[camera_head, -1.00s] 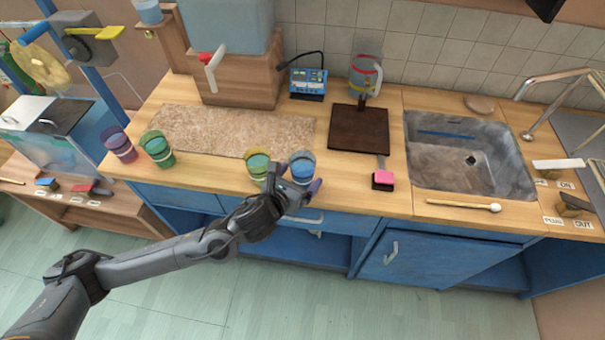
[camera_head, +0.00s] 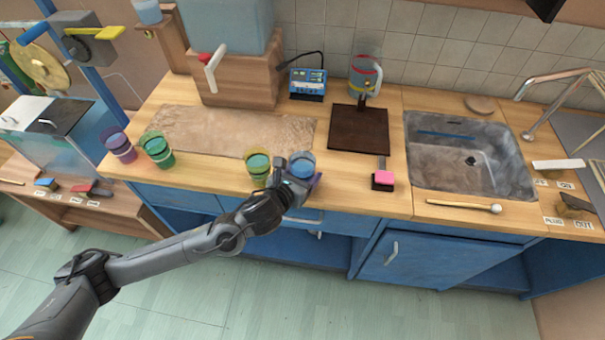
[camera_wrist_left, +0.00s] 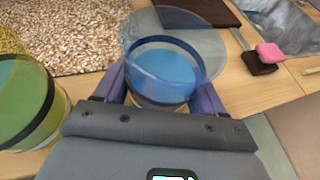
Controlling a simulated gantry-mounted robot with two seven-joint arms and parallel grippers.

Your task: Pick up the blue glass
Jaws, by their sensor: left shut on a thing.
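The blue glass (camera_head: 301,163) is at the front edge of the wooden counter. It also shows in the left wrist view (camera_wrist_left: 168,62), a clear tumbler with a dark band and blue contents. My left gripper (camera_head: 297,184) has a finger on each side of the glass and is shut on it; the fingers (camera_wrist_left: 165,95) show at its lower part in the wrist view. The lower front of the glass is hidden by my gripper. I cannot tell whether its base touches the counter. My right gripper is not in view.
A green-yellow glass (camera_head: 257,163) stands close left of the blue one. Green (camera_head: 156,149) and purple (camera_head: 118,145) glasses stand farther left. A cork-like mat (camera_head: 225,130) lies behind. A pink-topped block (camera_head: 383,179) and a sink (camera_head: 465,160) are to the right.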

